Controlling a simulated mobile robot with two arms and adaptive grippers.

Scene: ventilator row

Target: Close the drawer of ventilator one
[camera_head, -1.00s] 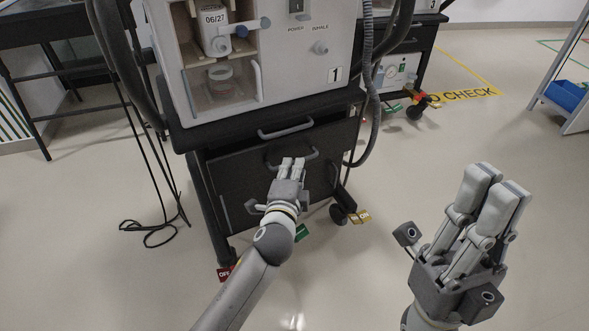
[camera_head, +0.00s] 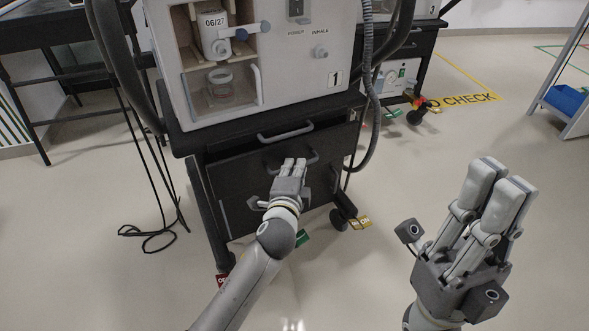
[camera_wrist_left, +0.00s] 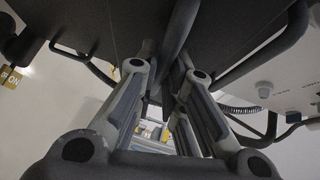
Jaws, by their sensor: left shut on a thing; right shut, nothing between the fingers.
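Ventilator one (camera_head: 270,95) is the pale cabinet marked 1, on a dark cart. Below it are an upper grey handle (camera_head: 286,132) and a dark drawer front (camera_head: 235,180) with a second handle (camera_head: 313,157). My left gripper (camera_head: 290,165) is at this lower handle, shut on it, and hides part of it. In the left wrist view my left fingers (camera_wrist_left: 165,75) close around a dark bar (camera_wrist_left: 181,28). A dark band shows above the drawer front; I cannot tell how far out it stands. My right gripper (camera_head: 505,180) is shut and empty at right, away from the cart.
Cables (camera_head: 150,235) lie on the floor left of the cart. A hose (camera_head: 372,115) hangs at its right side, and a caster (camera_head: 343,218) stands below. Another ventilator cart (camera_head: 398,75) is behind right. The floor between the cart and my right gripper is clear.

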